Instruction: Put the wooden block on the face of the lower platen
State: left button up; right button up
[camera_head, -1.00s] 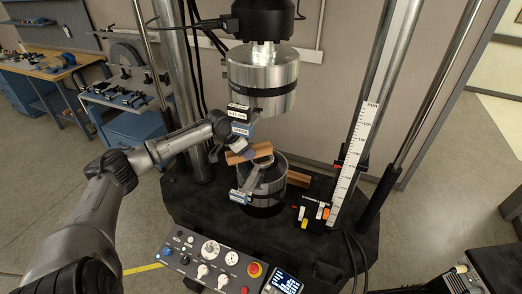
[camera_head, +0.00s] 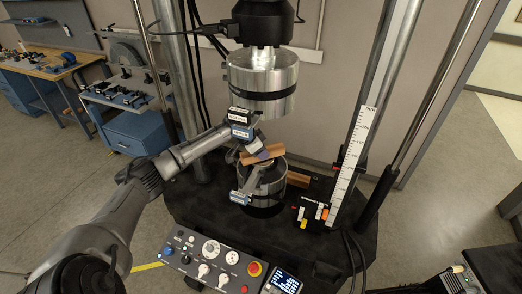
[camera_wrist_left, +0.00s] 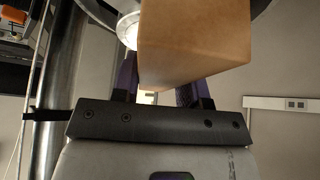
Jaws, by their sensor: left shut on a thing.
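The wooden block (camera_head: 270,152) is in my left gripper (camera_head: 262,154), which is shut on it above the lower platen (camera_head: 262,188). In the head view the block is tilted, its right end higher than its left. In the left wrist view the block (camera_wrist_left: 195,40) fills the upper middle, with the dark fingers at its sides. The gripper hides part of the platen face, and I cannot tell whether the block touches it. The metal upper platen (camera_head: 262,78) hangs above with a gap. My right gripper is not in view.
Another wooden piece (camera_head: 298,180) lies behind the lower platen on the dark machine base. A white scale (camera_head: 352,165) and steel columns stand at the right. A control panel (camera_head: 222,258) with knobs and a red button is in front.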

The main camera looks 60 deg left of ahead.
pick_arm(q)
jog(key=shift+f, duration=0.1)
jog(key=shift+f, duration=0.1)
jog(key=o, duration=1.1)
jog(key=shift+c, duration=0.2)
